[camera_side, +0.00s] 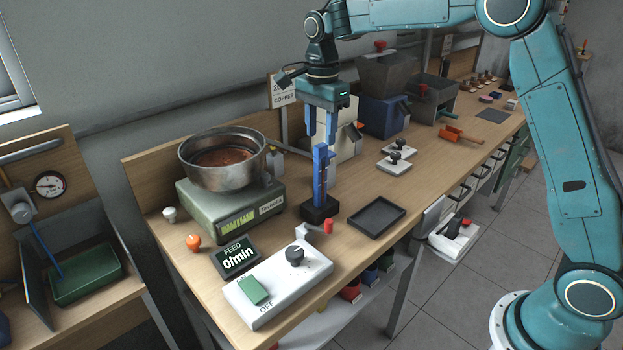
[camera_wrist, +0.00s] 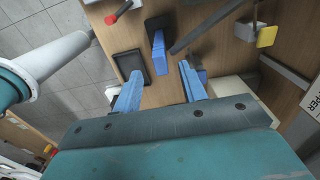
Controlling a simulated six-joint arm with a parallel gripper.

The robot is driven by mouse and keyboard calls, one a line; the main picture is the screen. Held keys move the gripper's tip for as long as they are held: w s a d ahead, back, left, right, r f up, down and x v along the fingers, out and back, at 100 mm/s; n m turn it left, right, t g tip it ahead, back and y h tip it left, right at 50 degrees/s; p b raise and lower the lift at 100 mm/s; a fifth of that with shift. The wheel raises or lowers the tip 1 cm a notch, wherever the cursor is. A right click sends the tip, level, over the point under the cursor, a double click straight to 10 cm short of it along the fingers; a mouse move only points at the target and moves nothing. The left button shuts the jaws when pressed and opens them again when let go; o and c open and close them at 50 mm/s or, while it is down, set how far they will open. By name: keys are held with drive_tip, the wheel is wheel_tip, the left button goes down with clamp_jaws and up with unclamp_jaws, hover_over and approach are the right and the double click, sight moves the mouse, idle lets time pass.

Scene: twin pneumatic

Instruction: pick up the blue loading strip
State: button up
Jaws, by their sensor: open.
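The blue loading strip (camera_side: 320,178) stands upright in a black base (camera_side: 319,209) on the bench, with a thin reddish line along it. In the wrist view the strip (camera_wrist: 158,52) shows beyond the fingertips, roughly between them, with its base (camera_wrist: 158,24) behind it. My gripper (camera_side: 321,140) points down with its blue fingers just above the top of the strip. In the wrist view my gripper (camera_wrist: 159,70) has its fingers spread apart with nothing held. I cannot tell whether a finger touches the strip.
A metal bowl on a green feeder (camera_side: 222,165) stands to the left. A dark shallow tray (camera_side: 376,217) lies to the right. A white control box (camera_side: 277,283) with a knob and a red-tipped lever (camera_side: 328,227) are in front. Pale and blue machines stand behind.

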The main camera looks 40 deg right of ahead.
sight(321, 145)
drive_tip(key=shift+f, duration=1.9)
clamp_jaws()
